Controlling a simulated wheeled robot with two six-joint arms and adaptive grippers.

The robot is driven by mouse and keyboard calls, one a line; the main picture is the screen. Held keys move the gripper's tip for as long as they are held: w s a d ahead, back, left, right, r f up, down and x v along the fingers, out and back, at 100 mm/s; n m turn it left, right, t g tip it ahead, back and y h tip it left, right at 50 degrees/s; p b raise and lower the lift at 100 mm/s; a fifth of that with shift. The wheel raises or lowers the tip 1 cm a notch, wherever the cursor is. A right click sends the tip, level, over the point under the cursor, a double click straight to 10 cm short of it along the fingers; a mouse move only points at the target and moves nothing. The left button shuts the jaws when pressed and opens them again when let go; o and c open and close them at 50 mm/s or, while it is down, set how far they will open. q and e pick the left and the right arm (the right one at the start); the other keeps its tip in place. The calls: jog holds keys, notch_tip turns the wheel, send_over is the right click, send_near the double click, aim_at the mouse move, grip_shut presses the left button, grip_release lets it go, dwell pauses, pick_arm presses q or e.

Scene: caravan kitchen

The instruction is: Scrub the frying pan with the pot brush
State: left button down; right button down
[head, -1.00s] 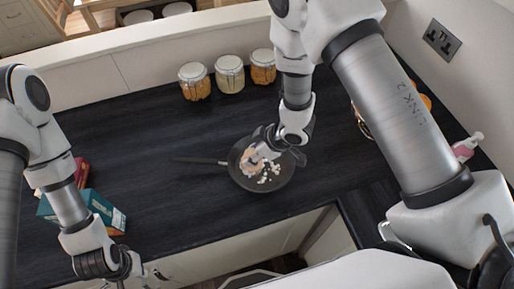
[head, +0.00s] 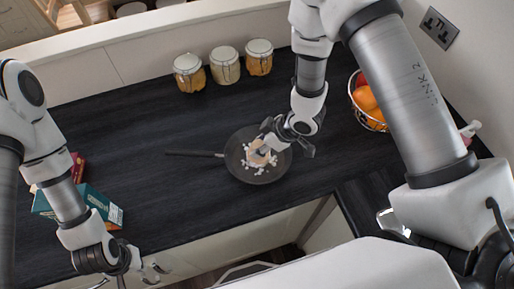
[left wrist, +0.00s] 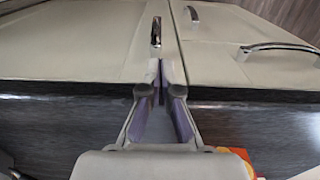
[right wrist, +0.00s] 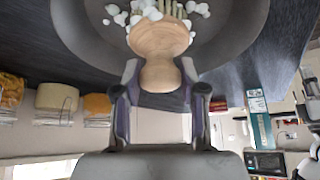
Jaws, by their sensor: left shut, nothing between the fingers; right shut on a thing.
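The dark frying pan (head: 240,171) sits on the black counter with its handle (head: 193,154) pointing left. White foam lumps (head: 262,171) lie in it. My right gripper (head: 277,138) is over the pan, shut on the wooden pot brush (head: 258,156). In the right wrist view the round wooden brush head (right wrist: 160,40) is between the fingers (right wrist: 157,92), its pale bristles towards the foam in the pan (right wrist: 225,45). Whether the bristles touch the pan is hard to tell. My left gripper (head: 152,272) is shut and empty at the counter's front edge; its closed fingers show in the left wrist view (left wrist: 159,88).
Several lidded jars (head: 225,66) stand at the back of the counter. A fruit basket (head: 368,108) is to the right, partly behind my right arm. Boxes (head: 98,207) lie at the left. The counter's middle left (head: 140,120) is clear.

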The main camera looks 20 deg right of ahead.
notch_tip(320, 180, up, 4)
jog(key=shift+a+f+p, duration=0.1)
jog(key=shift+f+p, duration=0.1)
jog(key=shift+p, duration=1)
jog(key=shift+r, duration=0.35)
notch_tip(320, 180, up, 4)
jog(key=shift+f, duration=0.1)
jog(key=shift+r, duration=0.25)
